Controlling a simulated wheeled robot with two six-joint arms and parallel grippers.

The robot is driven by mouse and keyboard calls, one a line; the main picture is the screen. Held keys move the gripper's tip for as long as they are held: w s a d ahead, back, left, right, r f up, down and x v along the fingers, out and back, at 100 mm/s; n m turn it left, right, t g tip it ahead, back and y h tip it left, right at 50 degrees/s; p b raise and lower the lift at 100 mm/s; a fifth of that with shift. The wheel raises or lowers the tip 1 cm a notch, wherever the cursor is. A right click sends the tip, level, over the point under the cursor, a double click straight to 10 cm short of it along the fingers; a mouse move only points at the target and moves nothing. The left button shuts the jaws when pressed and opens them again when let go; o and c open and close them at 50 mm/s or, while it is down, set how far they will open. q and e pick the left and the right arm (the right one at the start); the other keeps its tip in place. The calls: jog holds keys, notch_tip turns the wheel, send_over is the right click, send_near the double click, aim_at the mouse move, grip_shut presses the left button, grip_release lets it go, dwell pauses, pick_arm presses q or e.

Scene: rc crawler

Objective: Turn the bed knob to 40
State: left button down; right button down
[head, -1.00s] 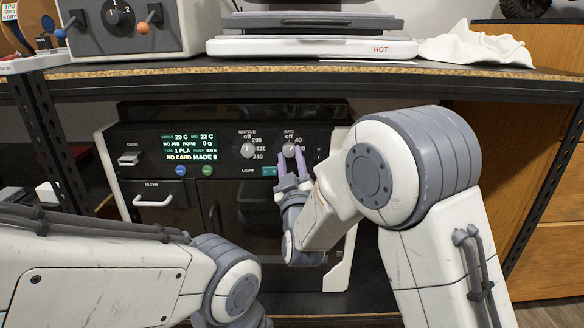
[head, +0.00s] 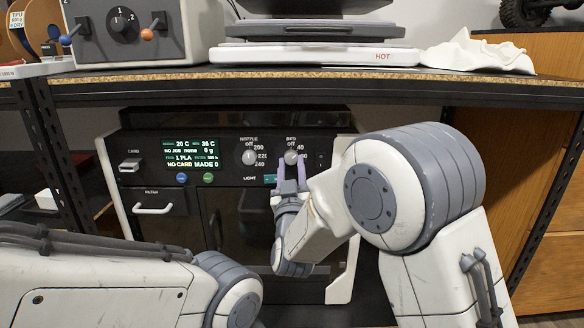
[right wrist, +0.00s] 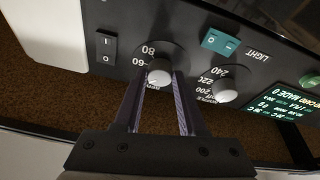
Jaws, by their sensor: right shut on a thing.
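The bed knob (head: 292,157) is a small light-grey round dial at the right of the black printer panel. My right gripper (head: 290,166) reaches up to it from below, its two purple-grey fingers on either side. In the right wrist view the fingers (right wrist: 160,82) are shut on the knob (right wrist: 160,72). The marks 60 and 80 show beside it there; its pointer is too unclear to read. The display (head: 190,153) reads 20 C on the left and 36 C on the right. My left arm lies at lower left; its gripper is out of view.
The nozzle knob (head: 249,157) sits just left of the bed knob, with a teal light switch (head: 270,180) below and between them. A rocker switch (right wrist: 104,46) is on the other side. A shelf (head: 300,88) overhangs the printer.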

jog(key=shift+c, duration=2.4)
grip_release()
jog(key=p+v, duration=0.2)
jog(key=v, duration=0.8)
jog(key=shift+s, duration=0.25)
jog(key=shift+f, duration=0.1)
